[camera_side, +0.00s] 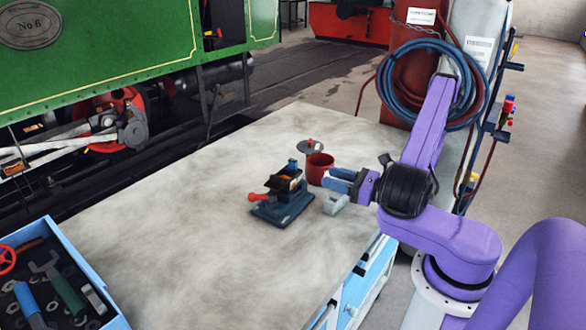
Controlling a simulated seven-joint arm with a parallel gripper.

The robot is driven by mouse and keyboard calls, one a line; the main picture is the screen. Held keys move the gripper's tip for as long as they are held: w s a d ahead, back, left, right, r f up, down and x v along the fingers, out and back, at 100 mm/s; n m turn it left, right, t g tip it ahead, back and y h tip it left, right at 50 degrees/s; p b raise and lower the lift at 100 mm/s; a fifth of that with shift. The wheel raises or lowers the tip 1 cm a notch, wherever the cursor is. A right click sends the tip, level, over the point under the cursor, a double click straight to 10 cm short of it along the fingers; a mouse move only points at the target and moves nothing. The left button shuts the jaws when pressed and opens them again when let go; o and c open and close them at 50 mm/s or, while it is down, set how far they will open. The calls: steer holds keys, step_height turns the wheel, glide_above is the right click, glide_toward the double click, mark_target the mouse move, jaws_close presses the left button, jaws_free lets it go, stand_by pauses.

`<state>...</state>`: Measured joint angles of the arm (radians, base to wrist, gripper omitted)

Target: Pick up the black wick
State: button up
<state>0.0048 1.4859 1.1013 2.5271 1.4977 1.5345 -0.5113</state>
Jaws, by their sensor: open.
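I cannot make out the black wick for certain in the side view. A small blue vice (284,208) with a red handle stands on the worktop, and a dark and brass-coloured piece (286,181) sits at its top. A red pot (319,169) stands behind and to the right of the vice. A grey disc-shaped lid (310,147) with a red knob lies just behind the pot. My gripper (328,194) is open, to the right of the vice and in front of the pot. Nothing shows between its fingers.
The pale worktop (180,215) is clear to the left of the vice. A blue tray (85,265) of tools stands at the front left. A green locomotive (130,40) is beyond the worktop. Coiled hoses (385,85) hang on a post at the back right.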

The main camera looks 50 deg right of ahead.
mark_target(289, 161)
steer(key=shift+m+h, duration=0.8)
steer(key=shift+h, duration=0.1)
steer(key=w, duration=1.6)
steer(key=shift+w+d+f, duration=0.2)
steer(key=shift+f, duration=0.15)
jaws_close()
